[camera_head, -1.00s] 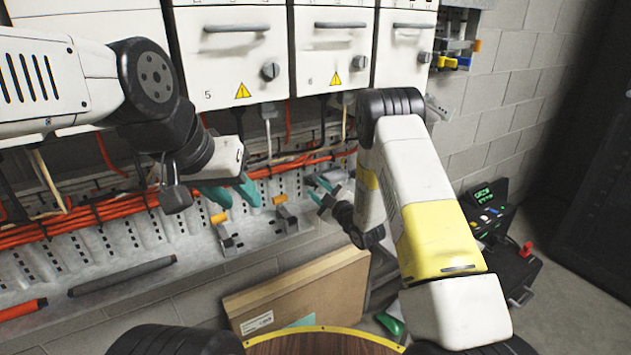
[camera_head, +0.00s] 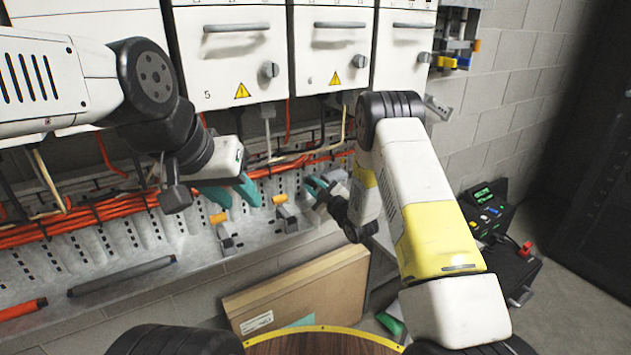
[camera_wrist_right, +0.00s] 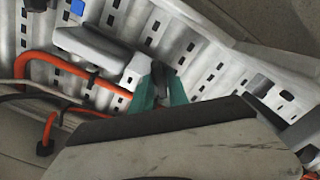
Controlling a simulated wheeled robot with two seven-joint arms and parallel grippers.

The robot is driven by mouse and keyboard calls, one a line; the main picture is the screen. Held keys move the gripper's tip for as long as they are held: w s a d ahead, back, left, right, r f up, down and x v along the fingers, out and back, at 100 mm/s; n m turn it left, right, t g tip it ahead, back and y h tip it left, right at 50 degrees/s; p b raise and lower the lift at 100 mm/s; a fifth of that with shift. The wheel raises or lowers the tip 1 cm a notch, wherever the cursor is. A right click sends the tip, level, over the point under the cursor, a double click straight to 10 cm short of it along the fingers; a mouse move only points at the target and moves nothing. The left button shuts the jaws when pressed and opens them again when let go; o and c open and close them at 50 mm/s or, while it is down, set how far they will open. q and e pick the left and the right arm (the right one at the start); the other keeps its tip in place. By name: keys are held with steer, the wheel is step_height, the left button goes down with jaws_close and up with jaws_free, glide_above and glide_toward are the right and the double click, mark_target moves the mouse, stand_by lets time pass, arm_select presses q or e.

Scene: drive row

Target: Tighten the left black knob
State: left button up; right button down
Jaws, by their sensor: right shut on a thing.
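My right gripper (camera_head: 317,186) has teal fingertips at the perforated metal rail below the cabinets. In the right wrist view its fingers (camera_wrist_right: 160,88) are shut on a small dark knob (camera_wrist_right: 160,72). The knob is mostly hidden between the fingers, so how far it is screwed in cannot be told. My left gripper (camera_head: 232,193) hangs in front of the rail at left centre, its two teal fingers apart with nothing seen between them.
Grey rotary switches (camera_head: 270,70) sit on the white cabinets above. Orange cables (camera_head: 90,215) run along the rail. Metal brackets (camera_head: 287,219) with orange parts stand on its front edge. A cardboard box (camera_head: 300,290) leans below, and a black case (camera_head: 510,270) stands at right.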

steer(key=shift+m, duration=0.3)
steer(key=c, duration=1.5)
jaws_free()
steer(key=shift+o, duration=0.2)
steer(key=v, duration=0.8)
